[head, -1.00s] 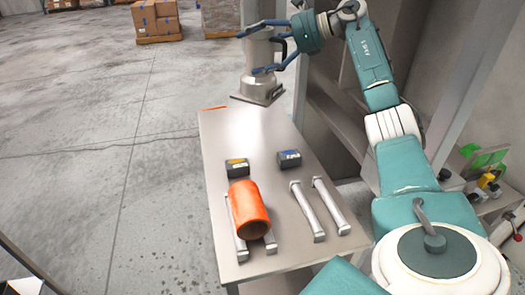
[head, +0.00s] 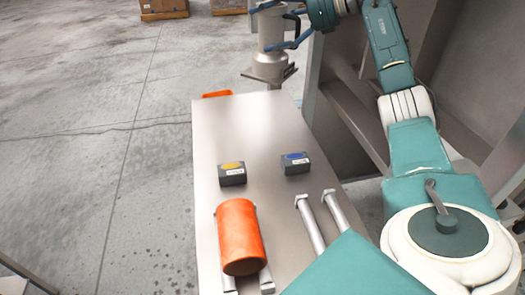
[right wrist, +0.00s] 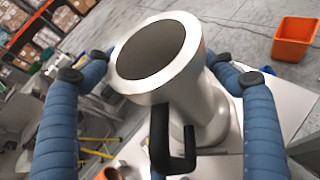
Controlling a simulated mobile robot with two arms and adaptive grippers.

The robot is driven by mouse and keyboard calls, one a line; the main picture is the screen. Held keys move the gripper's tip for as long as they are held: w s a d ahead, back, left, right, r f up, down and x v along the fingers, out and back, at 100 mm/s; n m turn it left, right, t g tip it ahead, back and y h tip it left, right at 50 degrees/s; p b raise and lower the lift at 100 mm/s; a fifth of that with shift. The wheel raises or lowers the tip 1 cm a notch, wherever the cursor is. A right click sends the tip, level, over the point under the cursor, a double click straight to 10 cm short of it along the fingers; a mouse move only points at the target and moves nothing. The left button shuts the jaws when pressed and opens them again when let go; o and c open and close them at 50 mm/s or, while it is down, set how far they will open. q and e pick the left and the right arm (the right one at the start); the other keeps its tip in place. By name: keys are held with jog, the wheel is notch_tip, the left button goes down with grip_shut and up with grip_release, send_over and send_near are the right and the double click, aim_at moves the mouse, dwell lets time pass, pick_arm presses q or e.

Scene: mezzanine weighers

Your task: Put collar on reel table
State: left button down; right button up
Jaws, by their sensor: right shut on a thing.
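In the right wrist view the blue fingers of my right gripper (right wrist: 160,65) flank the piece (right wrist: 195,75), whose round opening faces the camera. My left gripper is not in view.
An orange cylinder (head: 240,235) lies on rails on the table's near part. Two dark boxes, one with a yellow top (head: 232,173) and one blue (head: 296,163), stand mid-table. An orange bin (right wrist: 295,38) is on the floor. A grey frame (head: 345,95) stands right; the far tabletop is clear.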

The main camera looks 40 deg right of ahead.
aim_at(268, 45)
notch_tip(268, 45, down, 4)
jog(key=b, duration=0.3)
jog(key=shift+f+b, duration=0.55)
jog(key=shift+f, duration=0.05)
notch_tip(268, 45, down, 19)
jog(key=p, duration=0.1)
jog(key=o, duration=1.9)
jog(key=shift+f, duration=0.15)
jog(key=shift+s, duration=0.1)
